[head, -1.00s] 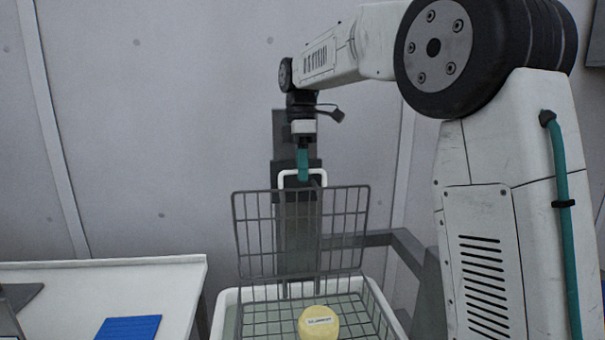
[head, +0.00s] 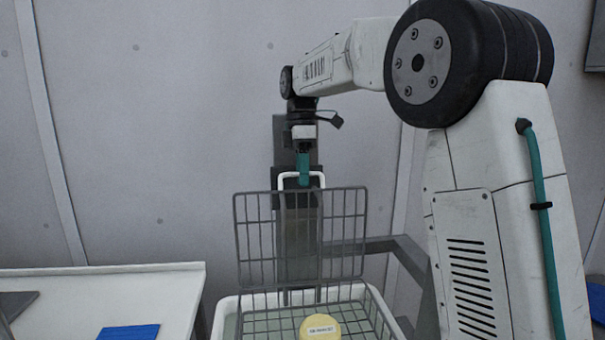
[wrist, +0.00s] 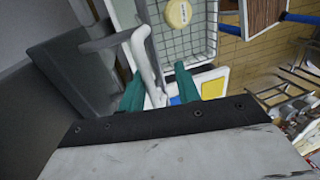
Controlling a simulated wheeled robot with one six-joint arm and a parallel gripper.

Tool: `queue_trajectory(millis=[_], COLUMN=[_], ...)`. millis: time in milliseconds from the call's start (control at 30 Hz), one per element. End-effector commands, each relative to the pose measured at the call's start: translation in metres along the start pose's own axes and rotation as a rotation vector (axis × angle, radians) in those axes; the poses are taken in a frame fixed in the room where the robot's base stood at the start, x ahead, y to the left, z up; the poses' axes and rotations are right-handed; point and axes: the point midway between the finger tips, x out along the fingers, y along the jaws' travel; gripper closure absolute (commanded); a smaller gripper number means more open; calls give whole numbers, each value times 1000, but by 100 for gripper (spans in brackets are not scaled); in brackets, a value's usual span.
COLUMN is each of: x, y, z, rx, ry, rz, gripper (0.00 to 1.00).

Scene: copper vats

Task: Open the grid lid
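The grey wire grid lid (head: 340,232) stands upright at the back of a wire basket (head: 372,318), so the basket is open. A white loop handle (head: 301,175) rises at the lid's top edge. My gripper (head: 304,182), with teal fingers, points down at the handle. In the wrist view, my gripper's fingers (wrist: 159,80) are spread, with the white handle (wrist: 147,60) between them. A gap shows beside the right finger. A round yellow labelled item (head: 320,327) lies in the basket, also seen in the wrist view (wrist: 178,13).
A dark post (head: 297,245) stands behind the lid, with a grey rail (head: 375,245) to its right. A white table (head: 170,285) with a blue pad (head: 129,332) is at left. The grey wall (head: 150,130) is behind.

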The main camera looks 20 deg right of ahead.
Motion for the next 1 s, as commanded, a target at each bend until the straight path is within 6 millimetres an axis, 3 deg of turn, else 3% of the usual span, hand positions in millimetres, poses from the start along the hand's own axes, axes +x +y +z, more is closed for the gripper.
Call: queue_trajectory(millis=[233, 500, 700, 1000], x=[-9, -54, -75, -78], y=[0, 1, 0, 0], z=[-1, -1, -1, -1], rx=[-1, -1, -1, -1], ry=[0, 0, 0, 0], rz=[4, 3, 1, 0], gripper=[68, 68, 68, 68])
